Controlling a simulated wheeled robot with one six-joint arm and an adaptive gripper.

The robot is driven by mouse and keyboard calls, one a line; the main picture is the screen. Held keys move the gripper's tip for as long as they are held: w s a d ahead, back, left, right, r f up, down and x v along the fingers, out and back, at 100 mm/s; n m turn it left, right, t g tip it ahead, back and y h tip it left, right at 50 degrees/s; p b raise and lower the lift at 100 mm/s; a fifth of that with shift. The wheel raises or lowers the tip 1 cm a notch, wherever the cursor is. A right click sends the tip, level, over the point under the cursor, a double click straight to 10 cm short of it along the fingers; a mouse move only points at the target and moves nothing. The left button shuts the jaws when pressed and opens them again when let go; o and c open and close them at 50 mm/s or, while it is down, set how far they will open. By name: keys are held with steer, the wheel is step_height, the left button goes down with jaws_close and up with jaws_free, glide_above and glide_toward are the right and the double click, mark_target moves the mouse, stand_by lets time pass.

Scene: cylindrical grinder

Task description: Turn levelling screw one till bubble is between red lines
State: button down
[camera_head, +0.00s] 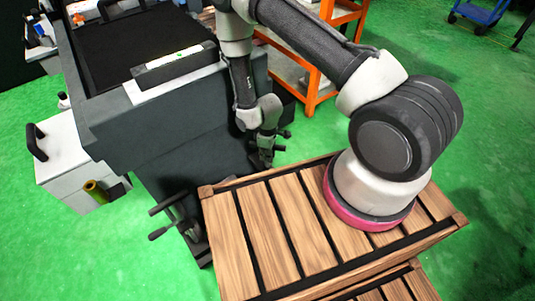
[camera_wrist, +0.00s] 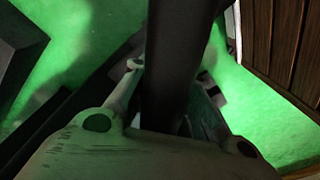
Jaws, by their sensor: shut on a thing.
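My gripper (camera_head: 265,153) is low beside the dark grey machine (camera_head: 150,135), at its right-hand lower corner. It is shut on a levelling screw, whose dark handle ends (camera_head: 284,134) stick out beside the fingers. Most of this screw is hidden by my gripper. In the wrist view, a dark upright shape (camera_wrist: 178,60) covers much of the space between the fingers, so the grip itself is unclear. Another levelling screw with dark handles (camera_head: 165,205) stands at the machine's near corner. A long level (camera_head: 175,68) lies on the machine's top edge; its bubble is too small to read.
A wooden slatted pallet (camera_head: 260,235) lies close to the right of the screws. An orange rack (camera_head: 318,75) stands behind. Green floor (camera_head: 500,150) is free at right.

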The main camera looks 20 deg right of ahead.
steer(key=m, duration=0.4)
stand_by(0.3)
steer(key=c, duration=1.3)
jaws_free()
step_height(320, 180, up, 12)
steer(key=shift+r, duration=0.1)
